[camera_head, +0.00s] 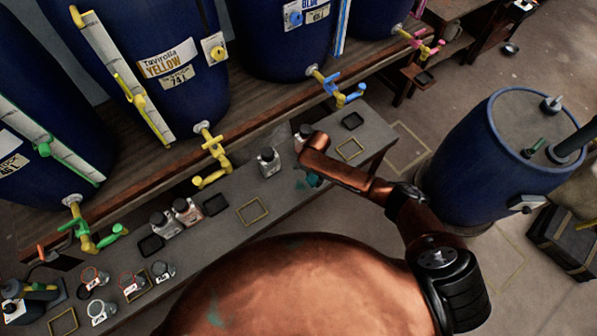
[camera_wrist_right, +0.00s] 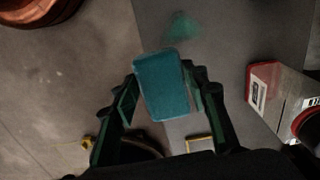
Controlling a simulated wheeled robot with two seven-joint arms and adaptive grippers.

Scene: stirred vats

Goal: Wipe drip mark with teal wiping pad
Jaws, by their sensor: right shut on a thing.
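My right gripper (camera_wrist_right: 163,90) is shut on the teal wiping pad (camera_wrist_right: 162,85), a rounded block held between its two fingers. In the head view my right gripper (camera_head: 312,177) is over the grey bench, and the teal pad (camera_head: 314,180) shows as a small patch beneath it. The drip mark (camera_wrist_right: 181,30) is a blurry teal-green smudge on the bench, just beyond the pad in the wrist view. In the head view the drip mark (camera_head: 300,185) lies just left of the pad. Whether the pad touches the bench I cannot tell. My left gripper is not in view.
A bottle with a red band (camera_wrist_right: 278,92) stands close on the right in the wrist view. A grey-capped bottle (camera_head: 268,162) stands left of the mark on the bench (camera_head: 283,203). Blue vats with coloured taps line the back. A blue drum (camera_head: 470,165) stands right.

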